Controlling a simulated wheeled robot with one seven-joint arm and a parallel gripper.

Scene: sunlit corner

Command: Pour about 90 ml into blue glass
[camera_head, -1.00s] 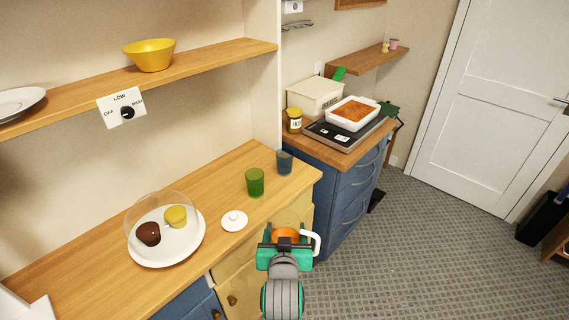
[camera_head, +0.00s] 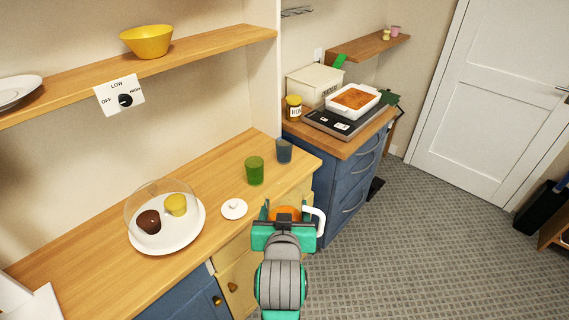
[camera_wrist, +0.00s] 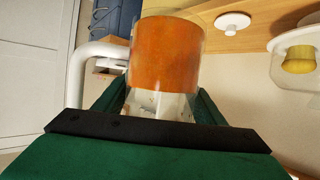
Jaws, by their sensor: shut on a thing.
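The blue glass (camera_head: 284,151) stands upright near the right end of the wooden counter, beside a green glass (camera_head: 255,170). My gripper (camera_head: 284,217) is in front of the counter's edge, to the lower right of the green glass. It is shut on a clear vessel with orange contents and a white handle; this vessel (camera_wrist: 165,60) fills the middle of the wrist view. The handle (camera_wrist: 85,68) sticks out to the left there and to the right in the head view. The blue glass is not clearly visible in the wrist view.
A white lid (camera_head: 234,209) lies on the counter (camera_head: 95,243) near the green glass. A white plate (camera_head: 190,228) with a clear dome covers a brown and a yellow item. A blue cabinet (camera_head: 345,190) holds a scale-like black appliance (camera_head: 318,121) and a baking dish (camera_head: 353,100).

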